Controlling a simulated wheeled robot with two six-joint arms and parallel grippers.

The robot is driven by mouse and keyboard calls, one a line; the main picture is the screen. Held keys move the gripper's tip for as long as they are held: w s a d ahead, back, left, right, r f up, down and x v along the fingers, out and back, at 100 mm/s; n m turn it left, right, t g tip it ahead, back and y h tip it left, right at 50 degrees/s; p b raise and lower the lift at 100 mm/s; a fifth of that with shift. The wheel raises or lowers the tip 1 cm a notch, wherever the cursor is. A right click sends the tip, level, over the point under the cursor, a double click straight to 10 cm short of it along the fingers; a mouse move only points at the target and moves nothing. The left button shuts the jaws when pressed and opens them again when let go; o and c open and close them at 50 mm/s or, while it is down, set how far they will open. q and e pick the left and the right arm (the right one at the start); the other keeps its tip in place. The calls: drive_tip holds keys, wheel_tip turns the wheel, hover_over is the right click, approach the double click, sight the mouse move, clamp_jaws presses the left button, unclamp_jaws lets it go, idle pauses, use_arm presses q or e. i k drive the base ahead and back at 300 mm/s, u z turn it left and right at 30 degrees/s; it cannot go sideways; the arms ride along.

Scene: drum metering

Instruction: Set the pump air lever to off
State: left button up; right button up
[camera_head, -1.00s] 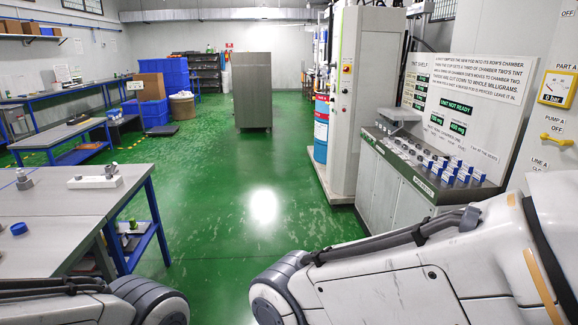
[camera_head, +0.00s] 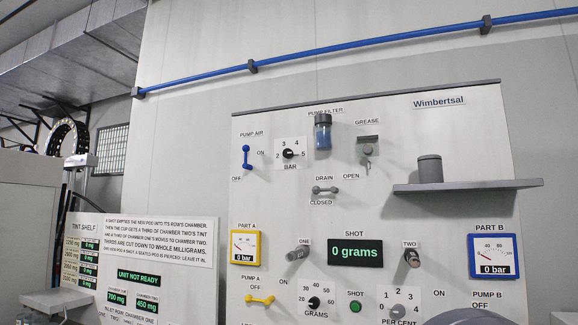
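The pump air lever (camera_head: 246,157) is a small blue handle on the upper left of the pale wall panel (camera_head: 420,140). Neither of my grippers is in view, and nothing touches the lever.
A bar dial (camera_head: 290,153) sits right of the lever, with a blue filter (camera_head: 323,135) beyond it. Below are a drain lever (camera_head: 325,190), a yellow gauge (camera_head: 245,247) and a yellow pump A lever (camera_head: 260,300). A grey shelf (camera_head: 465,186) juts out at right.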

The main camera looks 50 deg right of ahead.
sight(246, 148)
drive_tip(key=z, duration=1.15)
drive_tip(key=i, duration=1.2)
drive_tip(key=z, duration=0.8)
